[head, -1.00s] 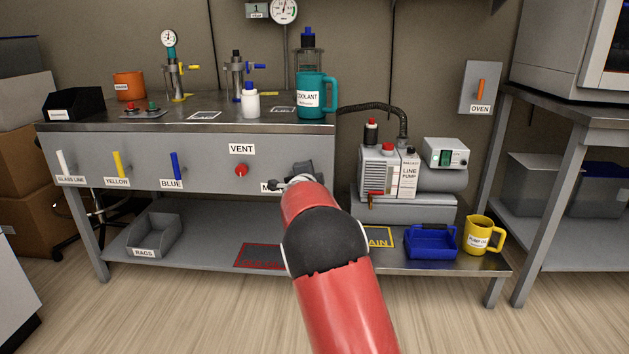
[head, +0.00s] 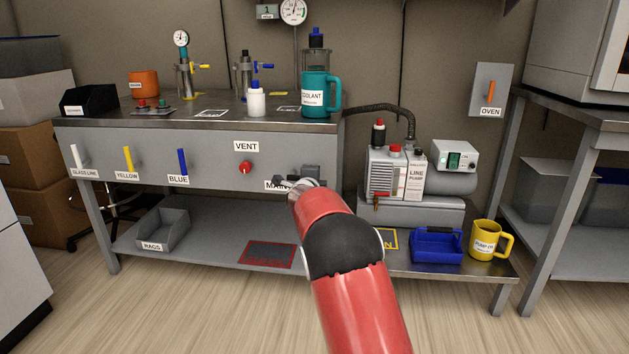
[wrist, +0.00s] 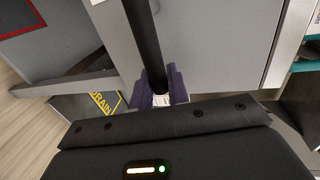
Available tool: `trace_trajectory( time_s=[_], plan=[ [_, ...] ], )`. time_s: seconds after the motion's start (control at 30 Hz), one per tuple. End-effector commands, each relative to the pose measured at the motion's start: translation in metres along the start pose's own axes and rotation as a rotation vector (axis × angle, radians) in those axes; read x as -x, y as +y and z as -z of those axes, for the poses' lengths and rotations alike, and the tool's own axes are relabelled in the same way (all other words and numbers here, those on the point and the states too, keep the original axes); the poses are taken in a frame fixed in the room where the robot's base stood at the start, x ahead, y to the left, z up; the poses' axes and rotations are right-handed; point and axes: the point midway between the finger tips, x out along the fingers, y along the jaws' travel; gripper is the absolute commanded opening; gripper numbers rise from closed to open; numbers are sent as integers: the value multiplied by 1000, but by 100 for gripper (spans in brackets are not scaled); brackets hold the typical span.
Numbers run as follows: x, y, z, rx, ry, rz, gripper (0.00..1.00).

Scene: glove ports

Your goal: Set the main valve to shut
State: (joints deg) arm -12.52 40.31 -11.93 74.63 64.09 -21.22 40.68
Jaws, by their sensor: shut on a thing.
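The main valve's long black lever (wrist: 143,40) runs down from the top of the wrist view into my gripper (wrist: 161,86). My gripper is shut on the lever near its end. In the head view my gripper (head: 298,183) is small, at the grey bench front panel beside the MAIN label (head: 279,185), which my wrist partly covers. My red forearm hides most of the valve there, so I cannot read the lever's angle against the panel from that view.
The red VENT knob (head: 245,168) is left of the MAIN label. White, yellow (head: 128,158) and blue (head: 182,161) levers line the panel further left. A line pump (head: 395,173) stands right, above a blue tray (head: 437,246) and yellow jug (head: 486,240) on the low shelf.

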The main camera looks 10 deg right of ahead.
Motion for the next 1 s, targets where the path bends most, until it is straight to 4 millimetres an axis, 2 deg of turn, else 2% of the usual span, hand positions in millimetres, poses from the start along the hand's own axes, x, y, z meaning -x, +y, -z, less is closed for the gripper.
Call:
trace_trajectory(
  time_s=[0.03,0.07,0.2,0.47,0.57,0.9,1.0],
  plan=[
    [0,2,0,-2,0,-4,0],
    [0,2,0,-2,0,-4,19],
    [0,2,0,-1,0,-3,36],
    [1,1,0,0,0,-1,36],
    [6,1,0,-1,0,-1,36],
    [61,1,-1,-1,-2,-2,36],
    [72,1,-1,0,-2,-2,36]
  ],
)
